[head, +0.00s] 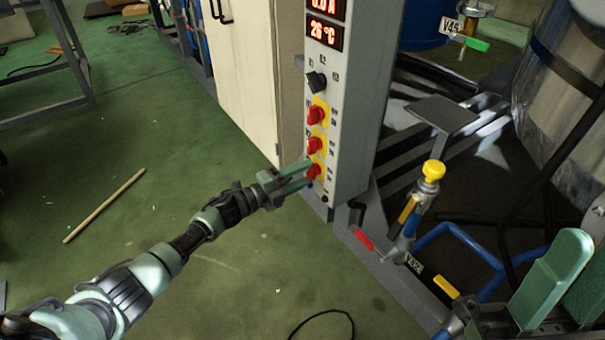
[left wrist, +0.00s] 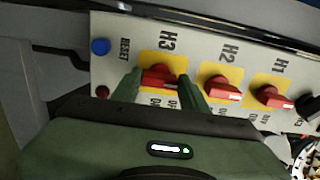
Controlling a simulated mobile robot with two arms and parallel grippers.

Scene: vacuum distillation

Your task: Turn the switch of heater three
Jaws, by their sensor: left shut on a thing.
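The heater three switch is a red rotary knob (left wrist: 160,77) on a yellow plate under the label H3 in the left wrist view. In the head view it is the lowest of three red knobs (head: 313,172) on the grey control panel (head: 357,110). My left gripper (head: 308,175) reaches the panel and is shut on this knob. Its two green fingers (left wrist: 160,88) stand on either side of the knob. Part of the knob and its plate is hidden by the fingers. My right gripper (head: 556,285) shows only in part at the lower right, away from the panel.
The H2 knob (left wrist: 222,90) and H1 knob (left wrist: 272,97) sit beside it. A blue reset button (left wrist: 100,47) is on the other side. Valves with a yellow knob (head: 433,171) and a red handle (head: 363,239) stand right of the panel. Green floor is open at left.

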